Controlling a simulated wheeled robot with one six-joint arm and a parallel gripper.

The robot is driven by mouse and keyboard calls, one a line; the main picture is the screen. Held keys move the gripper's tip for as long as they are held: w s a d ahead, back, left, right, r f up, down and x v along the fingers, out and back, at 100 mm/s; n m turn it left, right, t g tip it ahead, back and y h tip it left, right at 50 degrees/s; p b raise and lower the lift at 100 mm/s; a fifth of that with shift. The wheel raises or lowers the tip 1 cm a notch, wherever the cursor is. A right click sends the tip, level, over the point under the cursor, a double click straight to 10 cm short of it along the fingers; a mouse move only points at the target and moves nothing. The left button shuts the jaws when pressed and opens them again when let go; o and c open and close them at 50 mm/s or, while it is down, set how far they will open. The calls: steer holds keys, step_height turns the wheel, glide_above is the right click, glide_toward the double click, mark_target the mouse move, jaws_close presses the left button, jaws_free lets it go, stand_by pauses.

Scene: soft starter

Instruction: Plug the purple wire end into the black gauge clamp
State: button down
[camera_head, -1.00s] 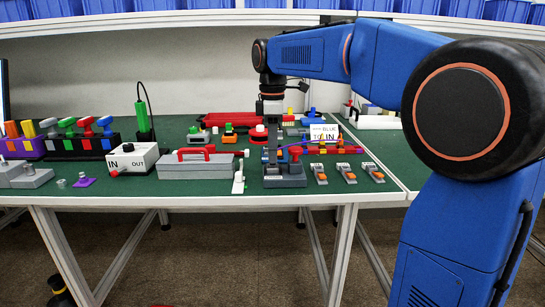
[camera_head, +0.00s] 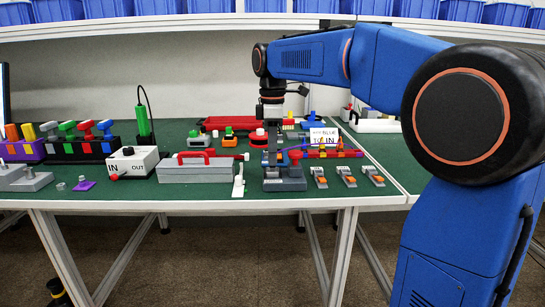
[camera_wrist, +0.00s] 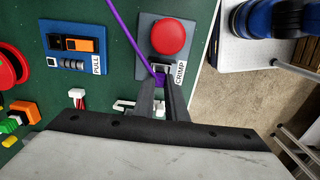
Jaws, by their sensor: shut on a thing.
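My gripper (camera_wrist: 160,97) is shut on the purple wire end (camera_wrist: 158,78), and the purple wire (camera_wrist: 122,25) runs up from it in the wrist view. The fingertips are at the lower edge of the CRIMP station (camera_wrist: 145,50), which has a big red button (camera_wrist: 168,37). I cannot tell whether the wire end is in that station or just above it. A PULL station (camera_wrist: 97,25) lies to the left, with a black part (camera_wrist: 54,42) and an orange block (camera_wrist: 82,45); I cannot tell if the black part is the gauge clamp. In the head view my gripper (camera_head: 272,152) is beside the red button (camera_head: 295,155).
Several small grey and orange units (camera_head: 346,175) stand near the front edge, right of the station. A grey toolbox (camera_head: 197,172) and a white upright piece (camera_head: 239,180) stand to the left.

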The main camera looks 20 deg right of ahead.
steer(key=shift+r, duration=1.85)
steer(key=w+d, duration=0.4)
steer(key=w, duration=0.5)
steer(key=w+d, duration=0.3)
steer(key=w, duration=0.6)
steer(key=shift+w+d, duration=0.3)
steer(key=shift+d, duration=0.1)
stand_by(0.8)
steer(key=shift+f, duration=0.2)
stand_by(0.4)
steer(key=shift+f, duration=1.35)
steer(key=shift+f, duration=0.65)
stand_by(0.5)
